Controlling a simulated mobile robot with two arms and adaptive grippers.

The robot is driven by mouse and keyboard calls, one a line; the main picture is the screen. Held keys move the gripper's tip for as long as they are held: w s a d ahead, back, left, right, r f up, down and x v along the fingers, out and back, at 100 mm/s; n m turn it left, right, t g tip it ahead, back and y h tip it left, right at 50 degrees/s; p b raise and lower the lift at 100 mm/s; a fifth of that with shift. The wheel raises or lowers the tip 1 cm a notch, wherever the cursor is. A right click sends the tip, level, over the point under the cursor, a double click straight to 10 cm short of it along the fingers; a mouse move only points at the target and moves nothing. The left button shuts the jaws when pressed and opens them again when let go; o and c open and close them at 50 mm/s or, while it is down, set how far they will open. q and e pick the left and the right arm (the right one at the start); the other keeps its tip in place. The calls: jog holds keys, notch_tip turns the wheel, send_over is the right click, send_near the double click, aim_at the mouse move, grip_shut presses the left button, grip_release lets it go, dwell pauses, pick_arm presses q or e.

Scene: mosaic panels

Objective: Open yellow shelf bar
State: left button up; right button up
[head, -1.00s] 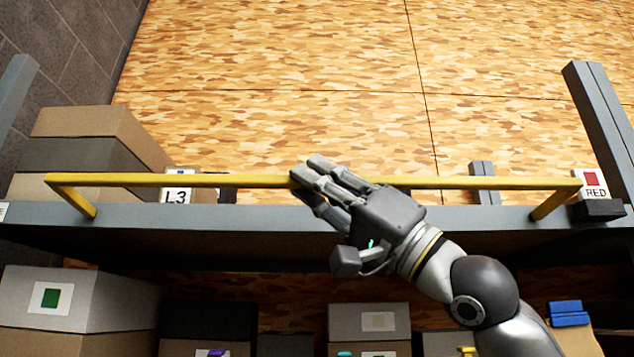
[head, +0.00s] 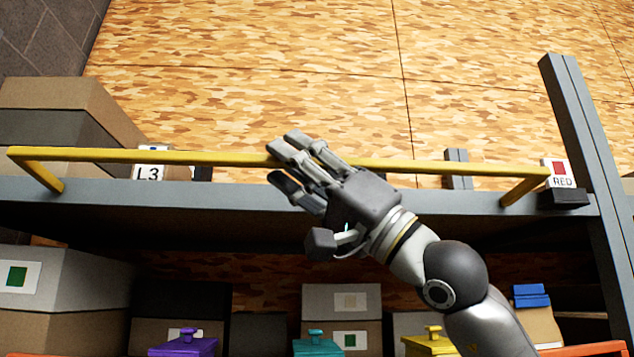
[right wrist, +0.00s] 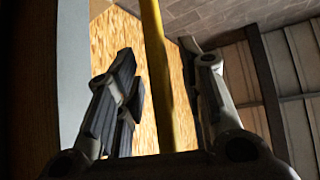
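The yellow shelf bar (head: 215,158) runs across the front of the grey shelf edge (head: 420,197) in the head view, standing up on its two bent ends. My right gripper (head: 283,160) is at the middle of the bar, with its upper fingers over it and a lower finger below. In the right wrist view the bar (right wrist: 155,70) passes between the fingers of the right gripper (right wrist: 162,75). The fingers are spread, with gaps on both sides of the bar. My left gripper is in neither view.
Cardboard boxes (head: 65,95) stand on the shelf at the left, beside an L3 label (head: 149,173). A RED label (head: 560,173) sits by the right grey post (head: 585,150). Below are more boxes (head: 50,290) and purple, teal and yellow-lidded items (head: 430,340).

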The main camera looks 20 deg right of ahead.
jog(key=v, duration=1.1)
jog(key=shift+d+f, duration=0.15)
jog(key=shift+d, duration=0.05)
